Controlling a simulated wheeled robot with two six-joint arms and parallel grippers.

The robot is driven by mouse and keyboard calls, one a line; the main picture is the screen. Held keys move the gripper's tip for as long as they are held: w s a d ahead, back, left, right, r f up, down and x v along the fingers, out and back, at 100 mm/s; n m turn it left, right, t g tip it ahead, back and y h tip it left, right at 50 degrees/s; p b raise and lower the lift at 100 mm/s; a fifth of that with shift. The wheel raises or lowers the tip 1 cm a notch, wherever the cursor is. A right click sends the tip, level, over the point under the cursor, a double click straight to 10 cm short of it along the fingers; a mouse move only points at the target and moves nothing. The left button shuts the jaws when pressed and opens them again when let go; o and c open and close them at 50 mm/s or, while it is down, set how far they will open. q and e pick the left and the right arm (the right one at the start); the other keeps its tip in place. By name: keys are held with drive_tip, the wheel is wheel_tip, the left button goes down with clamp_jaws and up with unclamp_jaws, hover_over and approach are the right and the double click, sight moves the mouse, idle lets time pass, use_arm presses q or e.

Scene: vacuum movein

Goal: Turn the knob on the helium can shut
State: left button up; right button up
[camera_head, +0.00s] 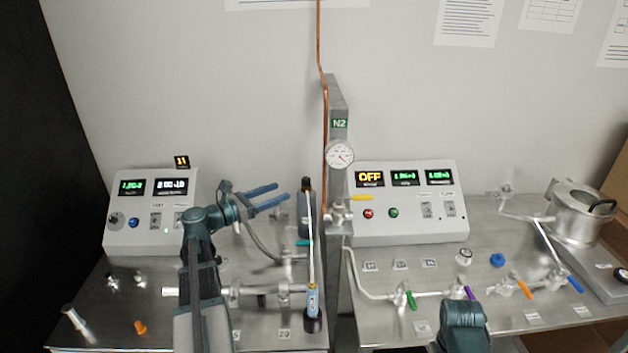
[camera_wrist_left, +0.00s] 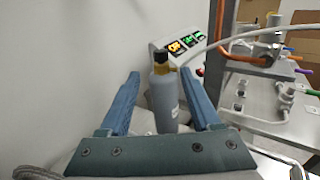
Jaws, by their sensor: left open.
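The helium can (camera_head: 306,213) is a grey cylinder standing upright at the back of the left bench. Its black knob (camera_head: 306,184) is at the top. In the left wrist view the can (camera_wrist_left: 164,103) stands ahead between my fingers, with a brass-coloured neck and the black knob (camera_wrist_left: 160,57) above them. My left gripper (camera_head: 277,194) is open and empty, left of the can and apart from it. Its two blue fingers (camera_wrist_left: 160,77) point at the can. Part of my right arm shows at the bottom right of the head view, but its fingers do not.
A blue-and-black handheld wand (camera_head: 313,300) lies or stands in front of the can. A grey post (camera_head: 338,115) with a gauge (camera_head: 339,154) rises right of it. Control boxes (camera_head: 150,215) and (camera_head: 405,205) stand left and right. Metal piping and valves cover the benches.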

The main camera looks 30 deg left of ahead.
sight(310, 179)
use_arm(q)
drive_tip(key=x, duration=1.3)
drive_tip(key=shift+w+d, duration=0.2)
drive_tip(key=shift+w, duration=0.15)
clamp_jaws()
